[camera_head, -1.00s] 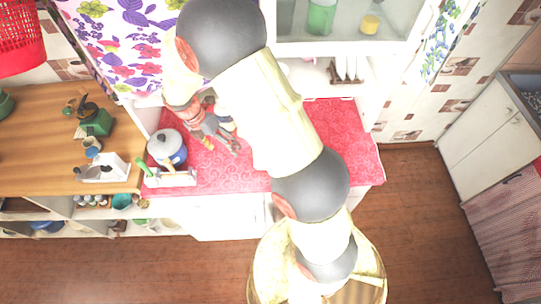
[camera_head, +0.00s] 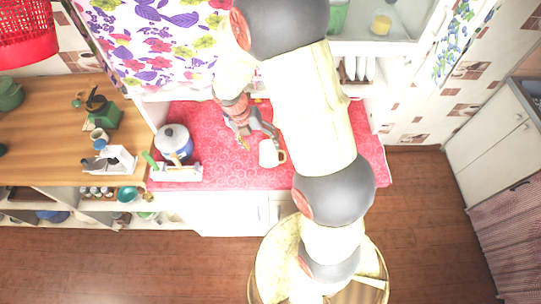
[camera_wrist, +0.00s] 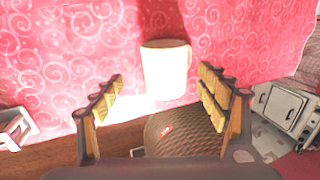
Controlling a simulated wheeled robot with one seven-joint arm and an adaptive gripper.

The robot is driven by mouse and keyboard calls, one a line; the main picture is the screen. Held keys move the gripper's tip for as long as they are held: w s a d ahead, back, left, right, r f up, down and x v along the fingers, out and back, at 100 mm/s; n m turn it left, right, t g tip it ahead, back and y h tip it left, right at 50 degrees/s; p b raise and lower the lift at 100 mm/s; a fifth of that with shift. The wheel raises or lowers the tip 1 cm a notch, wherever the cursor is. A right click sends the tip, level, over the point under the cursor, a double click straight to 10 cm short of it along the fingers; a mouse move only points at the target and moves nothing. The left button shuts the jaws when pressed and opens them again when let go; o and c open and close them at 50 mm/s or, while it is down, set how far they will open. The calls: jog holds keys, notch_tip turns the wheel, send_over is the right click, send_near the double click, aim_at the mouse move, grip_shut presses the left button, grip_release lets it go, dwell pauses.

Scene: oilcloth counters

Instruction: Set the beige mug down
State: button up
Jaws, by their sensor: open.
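The beige mug (camera_head: 269,154) stands on the red patterned oilcloth counter (camera_head: 220,180), beside my arm. Its handle points right in the head view. My gripper (camera_head: 261,143) is open just behind and left of the mug, its fingers spread. In the wrist view the mug (camera_wrist: 165,72) appears upright beyond the fingertips, between the two lines of the fingers. I see no finger pressed on it. My arm covers the counter to the right of the mug in the head view.
A lidded grey-blue pot (camera_head: 174,143) and a white rack (camera_head: 178,173) stand at the counter's left end. A wooden counter (camera_head: 40,140) with a green grinder (camera_head: 104,117) lies farther left. The red cloth between pot and mug is clear.

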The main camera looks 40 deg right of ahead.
aim_at(266, 148)
jog(key=shift+s+d, duration=0.3)
jog(key=shift+d, duration=0.05)
jog(key=x, duration=0.5)
jog(key=shift+b, duration=0.4)
jog(key=shift+c, duration=0.6)
jog(key=c, duration=1.5)
jog(key=shift+w+r, duration=0.1)
jog(key=shift+r, duration=0.05)
